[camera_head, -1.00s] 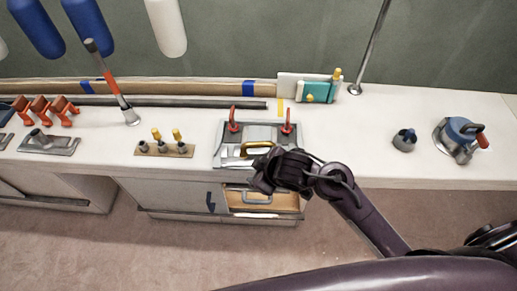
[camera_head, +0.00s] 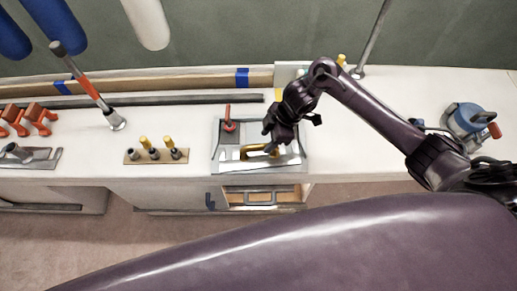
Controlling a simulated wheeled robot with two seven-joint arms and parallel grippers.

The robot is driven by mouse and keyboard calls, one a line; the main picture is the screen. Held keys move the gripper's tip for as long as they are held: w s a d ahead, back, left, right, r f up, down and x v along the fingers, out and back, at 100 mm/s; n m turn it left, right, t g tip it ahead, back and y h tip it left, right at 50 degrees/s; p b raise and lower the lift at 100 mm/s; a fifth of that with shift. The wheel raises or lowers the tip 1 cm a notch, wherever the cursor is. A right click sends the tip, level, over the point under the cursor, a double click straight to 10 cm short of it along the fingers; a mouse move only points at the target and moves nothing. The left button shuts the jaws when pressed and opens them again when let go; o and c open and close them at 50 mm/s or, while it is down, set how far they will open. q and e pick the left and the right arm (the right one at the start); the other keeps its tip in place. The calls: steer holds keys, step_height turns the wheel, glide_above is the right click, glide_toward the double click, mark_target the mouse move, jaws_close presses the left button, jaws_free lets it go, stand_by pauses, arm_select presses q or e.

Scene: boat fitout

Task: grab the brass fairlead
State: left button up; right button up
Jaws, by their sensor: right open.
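The brass fairlead (camera_head: 256,149) is a small gold piece on the grey metal tray (camera_head: 222,163) on the white bench. Its right end is close to my right gripper (camera_head: 280,137) and partly covered by it. My right gripper is open and hangs over the right part of the tray, just above and right of the fairlead. I cannot tell whether a finger touches it. My left gripper is not in view.
A red-handled fitting (camera_head: 229,125) stands on the tray behind the fairlead. A wooden block (camera_head: 156,156) with yellow-topped pegs lies to the left. A blue device (camera_head: 466,120) stands at the right. An open drawer (camera_head: 262,198) is below the tray.

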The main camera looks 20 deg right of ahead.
mark_target(260, 145)
steer(key=shift+a+p+x, duration=0.2)
steer(key=shift+p+x, duration=0.15)
steer(key=shift+x, duration=0.8)
steer(key=shift+a+f, duration=0.35)
steer(key=shift+f, duration=0.3)
steer(key=shift+x, duration=0.85)
steer(key=shift+w+d, duration=0.1)
steer(key=shift+w, duration=0.05)
steer(key=c, duration=0.7)
steer(key=shift+c, duration=1.4)
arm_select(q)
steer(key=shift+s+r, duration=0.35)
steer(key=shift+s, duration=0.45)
arm_select(e)
jaws_close()
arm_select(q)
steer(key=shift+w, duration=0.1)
